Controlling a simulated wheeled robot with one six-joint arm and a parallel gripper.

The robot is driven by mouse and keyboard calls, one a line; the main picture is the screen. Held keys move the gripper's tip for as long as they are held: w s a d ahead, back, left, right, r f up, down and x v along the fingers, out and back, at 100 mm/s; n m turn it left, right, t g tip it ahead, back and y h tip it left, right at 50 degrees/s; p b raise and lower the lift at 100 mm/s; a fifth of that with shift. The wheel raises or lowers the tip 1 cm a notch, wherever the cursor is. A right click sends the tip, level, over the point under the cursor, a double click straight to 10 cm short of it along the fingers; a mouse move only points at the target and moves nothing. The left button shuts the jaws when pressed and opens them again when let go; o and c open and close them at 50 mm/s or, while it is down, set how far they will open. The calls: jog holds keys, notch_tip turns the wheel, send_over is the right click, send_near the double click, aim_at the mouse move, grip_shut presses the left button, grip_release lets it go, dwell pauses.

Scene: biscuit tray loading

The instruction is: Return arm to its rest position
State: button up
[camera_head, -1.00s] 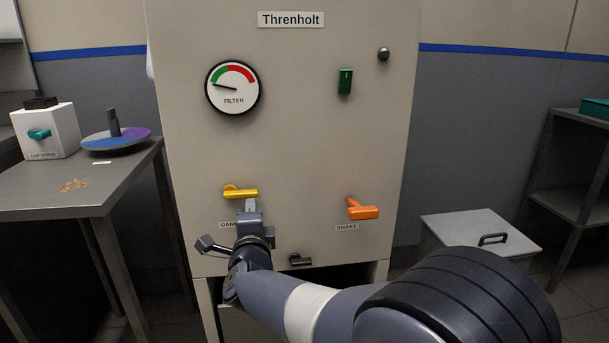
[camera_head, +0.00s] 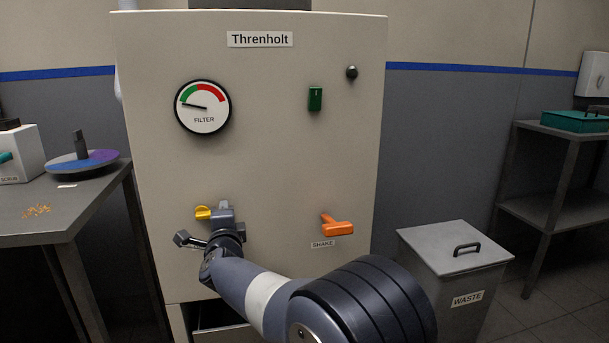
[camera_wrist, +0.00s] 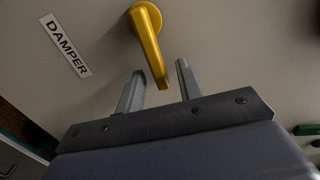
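My gripper (camera_head: 225,210) is in front of the grey Threnholt cabinet (camera_head: 270,160), at the yellow damper handle (camera_head: 203,213), and covers the handle's right part in the head view. In the wrist view, my gripper (camera_wrist: 158,82) has its two fingers apart. The yellow handle (camera_wrist: 148,40) reaches down from its round hub, its free end in line with the gap between the fingers. I see no clear contact. The handle runs roughly along the DAMPER label (camera_wrist: 67,45), so about level on the cabinet.
An orange SHAKE handle (camera_head: 337,226) sticks out right of my gripper. A filter gauge (camera_head: 203,106) and green switch (camera_head: 315,98) are above. A table (camera_head: 70,215) stands left. A WASTE bin (camera_head: 455,264) and shelf (camera_head: 560,210) stand right.

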jog(key=shift+s, duration=0.1)
jog(key=p+v, duration=0.2)
jog(key=v, duration=0.9)
jog(key=w+a+n, duration=0.1)
jog(key=w+a, duration=0.1)
jog(key=w, duration=0.9)
jog(key=shift+a+r+n, duration=0.4)
jog(key=shift+r, duration=0.05)
jog(key=shift+p, duration=0.3)
